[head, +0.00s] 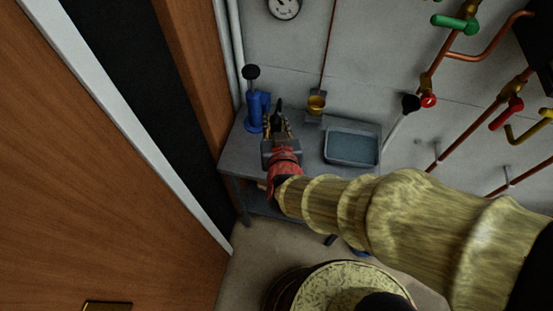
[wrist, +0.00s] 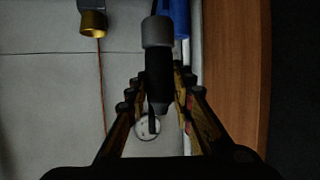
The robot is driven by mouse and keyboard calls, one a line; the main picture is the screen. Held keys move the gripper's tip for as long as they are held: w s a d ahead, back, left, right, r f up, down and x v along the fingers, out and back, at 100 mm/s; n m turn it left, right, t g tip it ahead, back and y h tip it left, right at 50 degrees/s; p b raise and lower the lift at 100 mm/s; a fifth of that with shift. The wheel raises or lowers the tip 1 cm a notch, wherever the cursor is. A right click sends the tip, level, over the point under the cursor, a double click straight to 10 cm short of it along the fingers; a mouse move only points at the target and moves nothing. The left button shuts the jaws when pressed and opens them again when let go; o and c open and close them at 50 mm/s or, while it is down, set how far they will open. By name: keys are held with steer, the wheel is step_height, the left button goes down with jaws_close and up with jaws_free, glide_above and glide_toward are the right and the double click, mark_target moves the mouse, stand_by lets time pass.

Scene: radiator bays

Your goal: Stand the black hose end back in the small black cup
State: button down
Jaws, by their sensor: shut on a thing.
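The black hose end (wrist: 158,72) is between the fingers of my gripper (wrist: 159,80) in the wrist view, with a grey collar (wrist: 157,32) on it. In the head view my gripper (head: 278,128) is shut on it above the back left of the grey bench, and its dark tip (head: 279,105) shows above the fingers. It looks roughly upright and clear of the wall. I cannot make out a small black cup for certain in either view; my gripper covers part of the bench.
A blue hand pump (head: 254,108) stands close left of my gripper. A brass cup (head: 316,104) is at the wall to the right. A grey tray (head: 351,148) lies on the bench (head: 236,158). Pipes with coloured valves (head: 429,100) run along the wall. A wooden door is left.

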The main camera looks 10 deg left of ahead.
steer(key=s+f+b, duration=0.5)
steer(key=s+f, duration=0.1)
steer(key=s, duration=0.2)
steer(key=d+f+m+h, duration=0.1)
steer(key=d+m+h, duration=0.15)
steer(key=d, duration=0.35)
steer(key=shift+t, duration=0.3)
steer(key=w+a+f+b, duration=0.2)
steer(key=w+f+b, duration=0.1)
steer(key=w+f, duration=0.1)
steer(key=w+a+f+b, duration=0.2)
steer(key=w+a+f, duration=0.1)
steer(key=w+f, duration=0.1)
steer(key=w+a+f+b, duration=0.2)
steer(key=w+f+b, duration=0.1)
steer(key=w+f, duration=0.1)
steer(key=shift+w+a+b, duration=0.1)
steer(key=shift+a+b, duration=0.25)
steer(key=shift+f, duration=0.35)
